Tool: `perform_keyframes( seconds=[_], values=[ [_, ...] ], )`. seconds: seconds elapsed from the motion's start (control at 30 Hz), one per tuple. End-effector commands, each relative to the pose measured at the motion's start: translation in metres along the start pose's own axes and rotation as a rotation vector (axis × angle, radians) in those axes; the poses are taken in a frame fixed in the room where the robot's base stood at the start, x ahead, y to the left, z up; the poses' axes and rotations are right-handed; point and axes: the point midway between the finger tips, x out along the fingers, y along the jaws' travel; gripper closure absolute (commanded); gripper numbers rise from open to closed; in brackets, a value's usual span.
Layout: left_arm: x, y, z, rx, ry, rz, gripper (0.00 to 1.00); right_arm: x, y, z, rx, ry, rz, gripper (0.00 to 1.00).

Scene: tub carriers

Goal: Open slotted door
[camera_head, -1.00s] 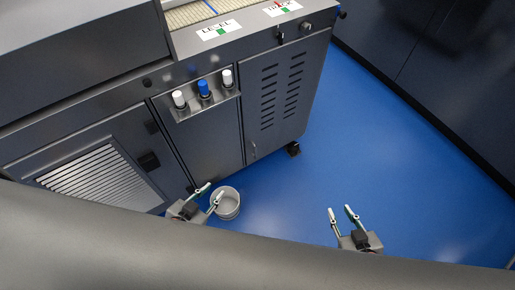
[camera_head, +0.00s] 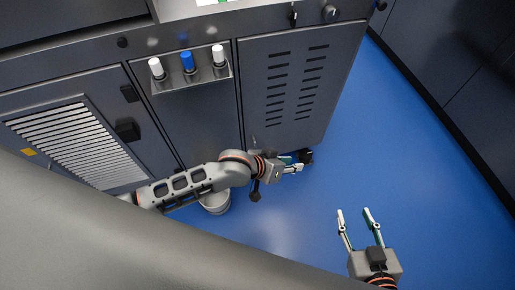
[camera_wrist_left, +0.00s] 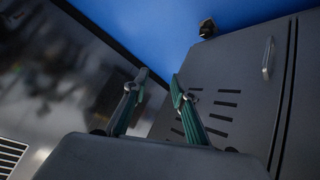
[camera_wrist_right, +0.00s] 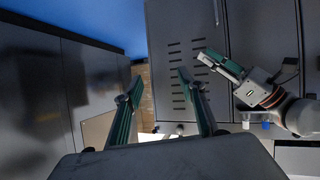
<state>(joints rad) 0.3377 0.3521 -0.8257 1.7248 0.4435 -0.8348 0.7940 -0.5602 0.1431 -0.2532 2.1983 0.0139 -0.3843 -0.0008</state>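The slotted door (camera_head: 325,92) is a dark grey panel with two columns of vent slots, closed at the right end of the machine. Its slim handle (camera_wrist_left: 267,58) shows in the left wrist view near the door's edge. My left gripper (camera_head: 296,163) is open and empty, in front of the door's lower part, apparently not touching it. Its fingers (camera_wrist_left: 158,85) stand apart in the left wrist view. My right gripper (camera_head: 356,214) is open and empty over the blue floor, right of the door. The right wrist view shows the slotted door (camera_wrist_right: 165,25) and my left gripper (camera_wrist_right: 219,66).
A shelf (camera_head: 195,80) with two white-capped bottles and one blue-capped bottle sticks out left of the door. A grey bucket (camera_head: 215,204) stands on the floor, partly behind my left arm. Dark cabinets (camera_head: 450,70) line the right. Blue floor (camera_head: 390,145) between is clear.

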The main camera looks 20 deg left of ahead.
Motion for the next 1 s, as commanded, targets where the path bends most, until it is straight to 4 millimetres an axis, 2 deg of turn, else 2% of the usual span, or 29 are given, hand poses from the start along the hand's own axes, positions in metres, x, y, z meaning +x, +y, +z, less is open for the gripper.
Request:
perform_keyframes(
  seconds=[0.03, 0.17, 0.3, 0.43, 0.6, 0.73, 0.87, 1.0],
  values=[
    [0.019, -0.013, 0.013, -0.009, -0.043, -0.012, 0.74, 0.003, -0.005, 0.016, 0.008, -0.016, -0.008, 0.60],
    [0.046, -0.043, 0.025, -0.036, -0.133, -0.063, 0.74, 0.007, -0.010, 0.024, 0.018, -0.017, -0.017, 0.60],
    [0.070, -0.089, 0.038, -0.074, -0.221, -0.154, 0.74, 0.011, -0.016, 0.035, 0.031, -0.024, -0.027, 0.60],
    [0.085, -0.143, 0.048, -0.114, -0.286, -0.267, 0.74, 0.013, -0.021, 0.044, 0.044, -0.033, -0.036, 0.60],
    [0.090, -0.203, 0.051, -0.162, -0.330, -0.404, 0.74, 0.016, -0.024, 0.051, 0.057, -0.040, -0.043, 0.60],
    [0.089, -0.231, 0.047, -0.185, -0.336, -0.469, 0.74, 0.017, -0.025, 0.051, 0.061, -0.039, -0.045, 0.60],
    [0.090, -0.243, 0.045, -0.194, -0.337, -0.496, 0.74, 0.017, -0.026, 0.050, 0.067, -0.034, -0.047, 0.60],
    [0.103, -0.250, 0.054, -0.198, -0.343, -0.498, 0.74, 0.019, -0.031, 0.046, 0.094, -0.021, -0.054, 0.60]
  ],
)
